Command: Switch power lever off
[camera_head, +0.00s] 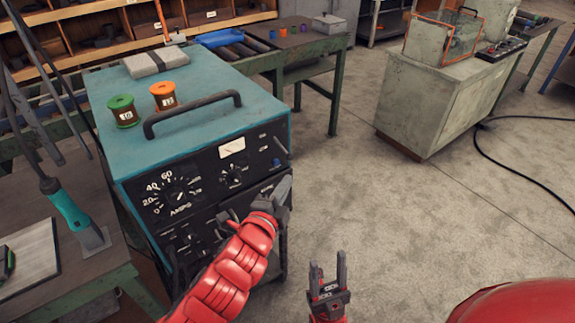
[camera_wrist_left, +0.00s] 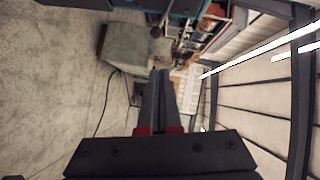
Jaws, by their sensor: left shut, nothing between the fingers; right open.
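The teal welding machine (camera_head: 190,130) has a black front panel with an amps dial (camera_head: 179,196), a smaller knob (camera_head: 234,176) and a white meter (camera_head: 231,147). A small blue switch (camera_head: 277,163) sits at the panel's right side; I cannot tell if it is the power lever. My left gripper (camera_head: 284,186) is in front of the panel's right edge, just below the blue switch, and hides part of the panel. In the left wrist view its fingers (camera_wrist_left: 161,75) are together with nothing between them. My right gripper (camera_head: 328,260) is open and empty, low over the floor.
Green and orange spools (camera_head: 163,95) and a black handle (camera_head: 192,114) are on the machine's top. A grey cabinet (camera_head: 440,105) stands at the right with a black cable (camera_head: 515,165) on the floor. The floor between is clear.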

